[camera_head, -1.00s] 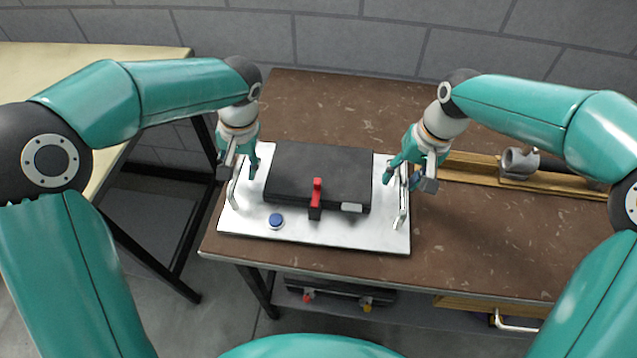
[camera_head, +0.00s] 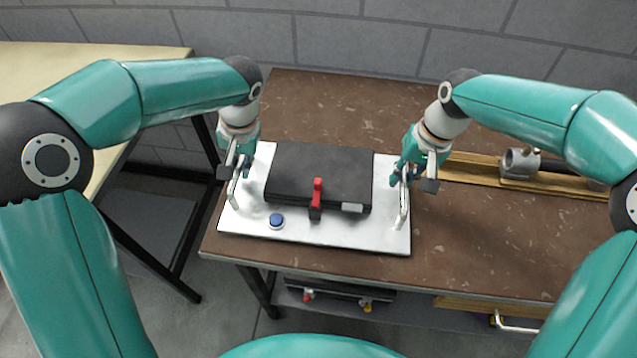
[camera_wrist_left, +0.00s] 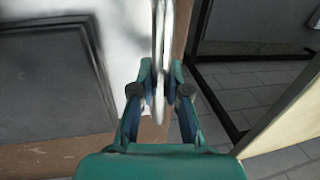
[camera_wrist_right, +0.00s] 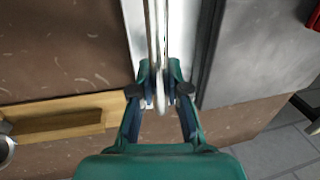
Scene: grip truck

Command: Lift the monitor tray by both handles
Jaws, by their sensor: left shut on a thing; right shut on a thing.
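The monitor tray (camera_head: 340,232) is a white plate lying on the brown bench, with a black monitor (camera_head: 320,172) on it. A red clamp (camera_head: 317,190) and a blue knob (camera_head: 276,221) are near its front edge. My left gripper (camera_head: 236,170) is shut on the left handle (camera_head: 233,191); the handle runs between the fingers in the left wrist view (camera_wrist_left: 160,60). My right gripper (camera_head: 405,175) is shut on the right handle (camera_head: 403,208), which also passes between the fingers in the right wrist view (camera_wrist_right: 157,50). The tray appears to rest flat on the bench.
The brown bench (camera_head: 500,240) has free room to the right. A wooden rail (camera_head: 470,168) with a grey metal fitting (camera_head: 520,163) lies on it at the right. A pale table (camera_head: 60,65) stands at the left, across a gap. A grey wall is behind.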

